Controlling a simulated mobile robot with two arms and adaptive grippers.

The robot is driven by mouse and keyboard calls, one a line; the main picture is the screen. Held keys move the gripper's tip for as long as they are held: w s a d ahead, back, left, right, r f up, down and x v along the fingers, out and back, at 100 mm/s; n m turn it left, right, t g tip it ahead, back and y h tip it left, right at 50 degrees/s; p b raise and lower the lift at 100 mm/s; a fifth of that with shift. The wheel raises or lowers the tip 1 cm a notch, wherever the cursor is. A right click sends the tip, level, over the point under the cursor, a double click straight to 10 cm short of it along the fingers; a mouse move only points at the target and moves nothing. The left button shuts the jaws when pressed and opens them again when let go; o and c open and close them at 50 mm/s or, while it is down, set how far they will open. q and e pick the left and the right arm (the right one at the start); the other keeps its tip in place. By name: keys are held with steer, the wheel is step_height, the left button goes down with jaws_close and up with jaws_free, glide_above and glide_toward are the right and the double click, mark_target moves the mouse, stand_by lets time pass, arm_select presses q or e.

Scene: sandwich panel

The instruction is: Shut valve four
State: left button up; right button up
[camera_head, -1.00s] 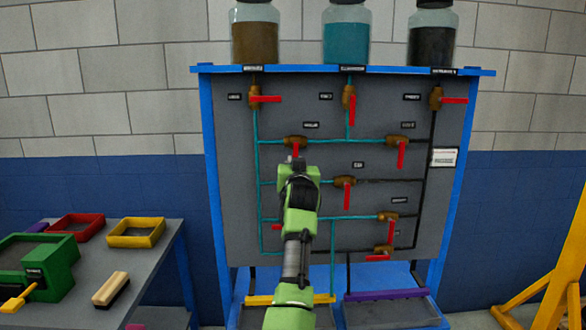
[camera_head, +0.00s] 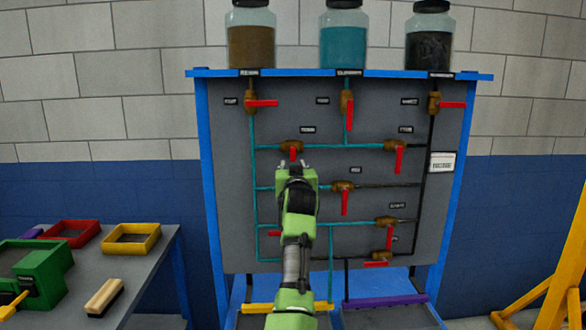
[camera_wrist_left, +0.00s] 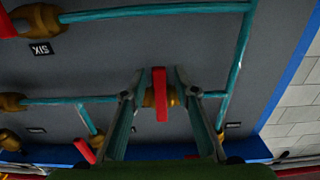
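The valve (camera_head: 291,147) in front of my left gripper (camera_head: 297,168) is brass with a red handle, on a horizontal teal pipe. The label above it is too small to read. Its handle points down, across the pipe; my gripper and arm hide part of it. In the left wrist view, the red handle (camera_wrist_left: 161,95) lies between the two spread fingers of my left gripper (camera_wrist_left: 160,73), with a gap visible on each side. My right gripper is not in view.
Other red-handled valves surround it, including one at right (camera_head: 396,147) and one lower right (camera_head: 343,187). Bottles (camera_head: 344,45) stand on top of the blue-framed panel. A side table (camera_head: 150,262) with trays and a brush (camera_head: 104,298) stands at left.

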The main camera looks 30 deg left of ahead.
arm_select(q)
steer(key=shift+s+d, duration=0.2)
steer(key=shift+s, duration=0.1)
steer(key=v, duration=1.1)
steer(key=shift+s+d, duration=0.1)
steer(key=shift+d, duration=0.05)
